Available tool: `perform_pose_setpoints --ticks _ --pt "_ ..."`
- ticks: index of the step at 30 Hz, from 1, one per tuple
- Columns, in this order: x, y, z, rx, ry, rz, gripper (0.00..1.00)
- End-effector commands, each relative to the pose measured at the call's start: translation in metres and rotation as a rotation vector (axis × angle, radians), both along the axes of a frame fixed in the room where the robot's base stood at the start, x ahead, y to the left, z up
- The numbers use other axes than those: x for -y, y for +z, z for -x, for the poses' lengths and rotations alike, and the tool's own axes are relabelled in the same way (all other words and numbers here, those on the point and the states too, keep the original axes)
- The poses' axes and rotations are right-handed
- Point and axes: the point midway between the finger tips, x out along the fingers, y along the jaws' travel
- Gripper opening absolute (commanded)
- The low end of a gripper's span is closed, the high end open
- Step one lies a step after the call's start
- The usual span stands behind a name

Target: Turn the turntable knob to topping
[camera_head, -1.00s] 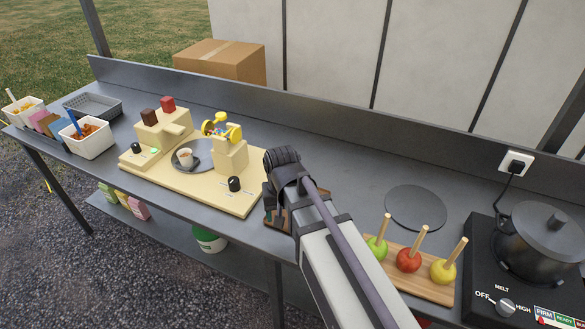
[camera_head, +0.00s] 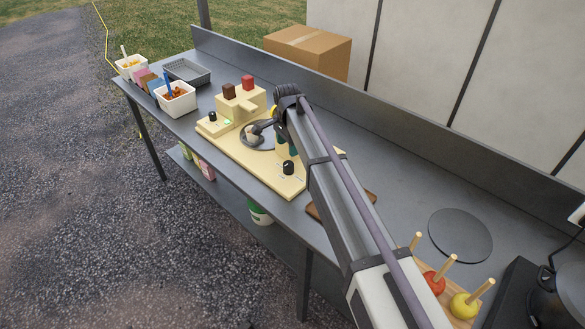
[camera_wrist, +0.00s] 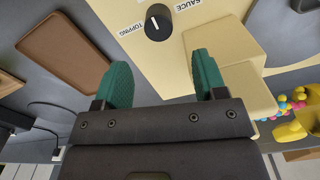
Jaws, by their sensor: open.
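The turntable knob (camera_wrist: 158,22) is black and round with a white pointer mark. It sits on the cream machine base (camera_wrist: 120,15) between the printed words TOPPING and SAUCE; the exact pointer direction is hard to read. In the head view the knob (camera_head: 288,167) stands near the front right end of the base. My gripper (camera_wrist: 160,60) is open and empty, its two teal fingers apart, with the knob beyond the gap between the tips. In the head view my gripper (camera_head: 286,143) is just behind the knob, partly hidden by my arm. The grey turntable disc (camera_head: 247,145) carries a small cup (camera_head: 252,132).
A second black knob (camera_head: 212,116) is at the base's left end. A cream block (camera_wrist: 222,42) stands close to one finger. A brown tray (camera_wrist: 65,55) lies beside the base. Candy apples (camera_head: 465,304) stand at right; white tubs (camera_head: 176,99) are at left.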

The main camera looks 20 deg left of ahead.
Motion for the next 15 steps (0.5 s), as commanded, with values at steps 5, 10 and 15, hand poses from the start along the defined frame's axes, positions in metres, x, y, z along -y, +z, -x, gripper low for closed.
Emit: perform_pose_setpoints --ticks 5,10,15 --pt "0.001 -0.048 0.0 0.0 0.0 0.0 0.65" --pt "0.001 -0.087 0.0 0.0 0.0 0.0 0.65" --pt "0.001 -0.1 0.0 0.0 0.001 0.0 0.65"
